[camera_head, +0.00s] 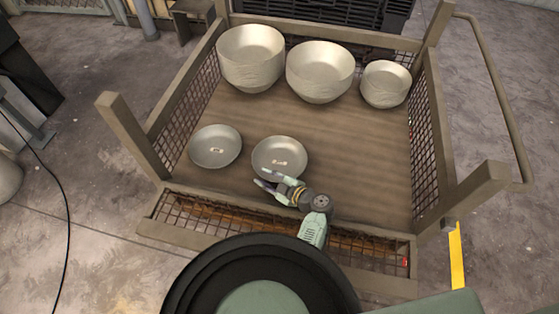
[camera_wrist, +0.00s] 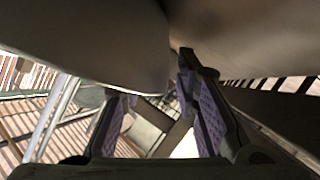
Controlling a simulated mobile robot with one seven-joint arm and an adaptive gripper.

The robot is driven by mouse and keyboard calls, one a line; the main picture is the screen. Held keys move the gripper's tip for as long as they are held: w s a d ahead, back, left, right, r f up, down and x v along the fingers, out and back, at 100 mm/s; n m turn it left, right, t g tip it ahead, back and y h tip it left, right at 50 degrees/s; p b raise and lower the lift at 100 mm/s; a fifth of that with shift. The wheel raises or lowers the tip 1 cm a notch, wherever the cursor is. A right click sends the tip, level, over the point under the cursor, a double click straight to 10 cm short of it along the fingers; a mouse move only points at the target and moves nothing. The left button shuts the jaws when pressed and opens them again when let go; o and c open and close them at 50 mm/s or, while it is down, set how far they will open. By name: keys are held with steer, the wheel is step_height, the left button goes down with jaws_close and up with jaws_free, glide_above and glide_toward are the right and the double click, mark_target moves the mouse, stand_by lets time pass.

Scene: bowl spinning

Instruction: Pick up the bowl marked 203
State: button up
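The label marks are too small to read, so I cannot tell which is 203. My gripper (camera_head: 262,177) is at the front edge of the right bowl, fingers pointing left, overlapping its rim in the picture. In the wrist view my gripper (camera_wrist: 157,88) has its purple-padded fingers apart with nothing clearly between them. Large grey curved surfaces (camera_wrist: 85,40) fill the top of that view, close to the fingertips.
The brown cart (camera_head: 330,130) has mesh sides and corner posts. Three taller bowl stacks stand along its back: left (camera_head: 250,70), middle (camera_head: 320,80), right (camera_head: 385,92). The right part of the cart floor is clear. A mesh front wall (camera_head: 215,218) runs below my wrist.

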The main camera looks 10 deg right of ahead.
steer(key=shift+w+a+f, duration=0.1)
steer(key=shift+w, duration=0.05)
jaws_close()
stand_by(0.7)
